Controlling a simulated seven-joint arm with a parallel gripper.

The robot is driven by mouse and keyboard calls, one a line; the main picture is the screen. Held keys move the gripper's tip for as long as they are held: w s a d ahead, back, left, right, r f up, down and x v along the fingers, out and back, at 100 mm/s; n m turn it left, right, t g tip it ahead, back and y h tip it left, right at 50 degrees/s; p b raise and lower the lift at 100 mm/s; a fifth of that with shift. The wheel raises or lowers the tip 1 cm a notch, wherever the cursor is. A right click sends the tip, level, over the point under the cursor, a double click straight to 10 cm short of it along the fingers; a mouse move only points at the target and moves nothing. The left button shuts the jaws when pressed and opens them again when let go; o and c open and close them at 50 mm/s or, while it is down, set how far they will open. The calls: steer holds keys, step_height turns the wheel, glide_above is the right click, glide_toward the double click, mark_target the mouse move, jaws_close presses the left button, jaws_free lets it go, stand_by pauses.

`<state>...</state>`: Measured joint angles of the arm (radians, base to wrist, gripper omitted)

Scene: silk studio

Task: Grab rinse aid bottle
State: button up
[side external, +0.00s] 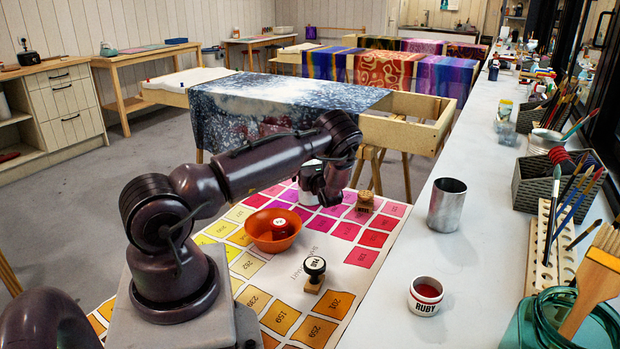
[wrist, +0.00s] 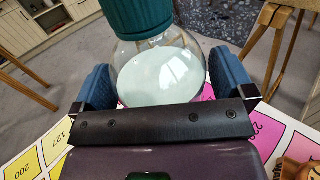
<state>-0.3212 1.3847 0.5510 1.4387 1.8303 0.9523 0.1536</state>
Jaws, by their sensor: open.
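A clear rounded bottle (wrist: 165,75) with a teal cap (wrist: 140,15) and pale liquid stands between the fingers of my gripper (wrist: 160,85) in the wrist view. No label shows on it there, so I cannot confirm that it is the rinse aid bottle. My gripper is open, with a blue pad on each side of the bottle; the front bar hides its lower edge. In the side view my gripper (side external: 325,185) is low over the colour chart, beside a pale container (side external: 309,186) that it partly hides.
On the colour chart (side external: 312,243) are an orange bowl (side external: 258,240) holding a red-topped object (side external: 280,224), a black-handled stamp (side external: 315,268) and a small wooden piece (side external: 365,201). A metal cup (side external: 447,205) and a RUBY pot (side external: 425,297) stand on the white counter to the right.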

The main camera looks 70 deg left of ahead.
steer(key=c, duration=1)
steer(key=shift+c, duration=0.6)
steer(key=shift+r, duration=0.1)
steer(key=shift+r, duration=0.1)
